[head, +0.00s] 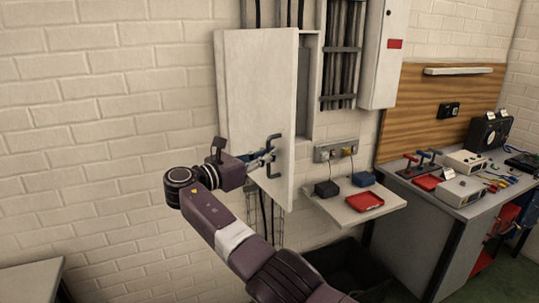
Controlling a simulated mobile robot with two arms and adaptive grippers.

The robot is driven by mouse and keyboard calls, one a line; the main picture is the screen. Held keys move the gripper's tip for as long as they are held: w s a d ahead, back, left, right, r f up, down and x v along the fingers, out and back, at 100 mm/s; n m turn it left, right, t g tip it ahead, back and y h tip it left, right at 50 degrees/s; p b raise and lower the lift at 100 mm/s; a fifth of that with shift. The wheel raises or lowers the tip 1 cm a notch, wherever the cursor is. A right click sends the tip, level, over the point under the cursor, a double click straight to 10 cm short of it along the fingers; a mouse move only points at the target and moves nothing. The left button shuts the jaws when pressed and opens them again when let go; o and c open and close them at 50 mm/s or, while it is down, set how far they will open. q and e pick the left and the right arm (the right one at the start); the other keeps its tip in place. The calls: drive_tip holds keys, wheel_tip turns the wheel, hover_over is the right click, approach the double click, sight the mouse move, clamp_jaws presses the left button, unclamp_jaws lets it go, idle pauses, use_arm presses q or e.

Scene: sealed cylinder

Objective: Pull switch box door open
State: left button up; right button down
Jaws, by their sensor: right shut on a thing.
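The switch box door (256,88) is a tall pale grey panel on the wall in the head view. It stands swung partly out to the left, with a gap to the box interior (306,85) at its right. A dark bracket-shaped handle (273,154) sits near the lower right edge of the door. My right gripper (266,157) reaches the handle from the left and is shut on it. The fingertips are small and partly merge with the handle. My left gripper is not in view.
A small shelf (338,209) with a red tray (364,202) and dark boxes projects below the switch box. A workbench (421,203) with equipment stands at the right. A dark bin (350,268) is below the shelf. Brick wall at left is clear.

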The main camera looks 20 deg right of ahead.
drive_tip(key=c, duration=2.3)
unclamp_jaws()
drive_tip(key=shift+c, duration=0.2)
drive_tip(key=shift+a, duration=0.15)
drive_tip(key=v, duration=0.7)
drive_tip(key=shift+o, duration=0.2)
drive_tip(key=shift+s, duration=0.1)
